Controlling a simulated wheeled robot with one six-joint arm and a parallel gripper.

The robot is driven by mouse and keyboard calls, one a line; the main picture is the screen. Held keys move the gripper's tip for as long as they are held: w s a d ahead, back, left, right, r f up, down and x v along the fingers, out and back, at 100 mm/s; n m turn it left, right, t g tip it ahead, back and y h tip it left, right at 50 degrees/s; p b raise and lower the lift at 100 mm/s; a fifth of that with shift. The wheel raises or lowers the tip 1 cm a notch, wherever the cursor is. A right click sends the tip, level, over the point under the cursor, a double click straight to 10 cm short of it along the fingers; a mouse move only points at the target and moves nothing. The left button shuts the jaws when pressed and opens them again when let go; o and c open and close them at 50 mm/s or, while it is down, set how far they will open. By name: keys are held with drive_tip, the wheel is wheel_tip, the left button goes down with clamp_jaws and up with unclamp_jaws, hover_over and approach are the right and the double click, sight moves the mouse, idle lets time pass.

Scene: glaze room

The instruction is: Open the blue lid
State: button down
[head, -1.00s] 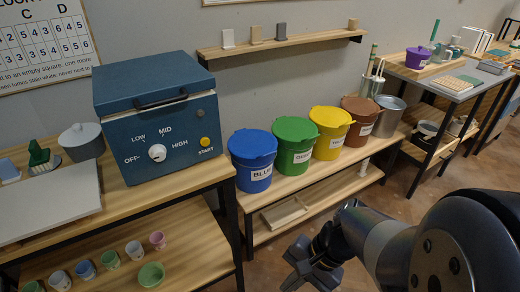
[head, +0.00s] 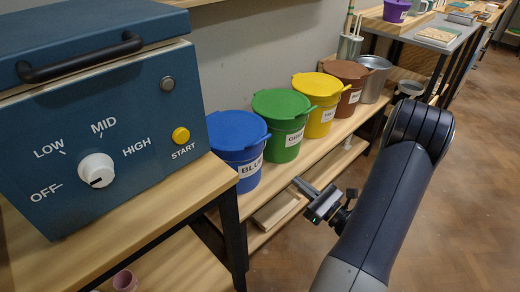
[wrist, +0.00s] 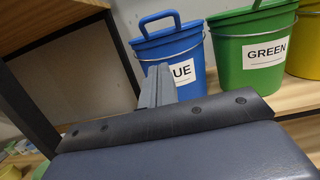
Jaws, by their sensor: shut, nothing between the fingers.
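The blue bucket (head: 247,165) stands on the wooden shelf with its blue lid (head: 237,130) lying on top, closed. The bucket also shows in the wrist view (wrist: 190,78), with the lid's raised handle (wrist: 160,18) above its rim. The label is partly hidden there by my gripper (wrist: 158,72). In the head view, my gripper (head: 312,193) is in front of the shelf, lower than the lid and to its right. It is shut and empty, and apart from the bucket.
A green bucket (head: 285,150), a yellow bucket (head: 318,122) and a brown bucket (head: 346,103) stand in a row to the right. The blue kiln box (head: 95,180) is on the table at left. A tray (head: 275,210) lies on the lower shelf. Floor is free at right.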

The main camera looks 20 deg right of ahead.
drive_tip(key=d+r+b+x, duration=0.1)
drive_tip(key=r+x, duration=0.1)
drive_tip(key=x, duration=1)
drive_tip(key=shift+w+a+r+h, duration=0.15)
drive_tip(key=shift+w+r+h, duration=0.15)
drive_tip(key=shift+r, duration=0.15)
drive_tip(key=shift+r, duration=0.1)
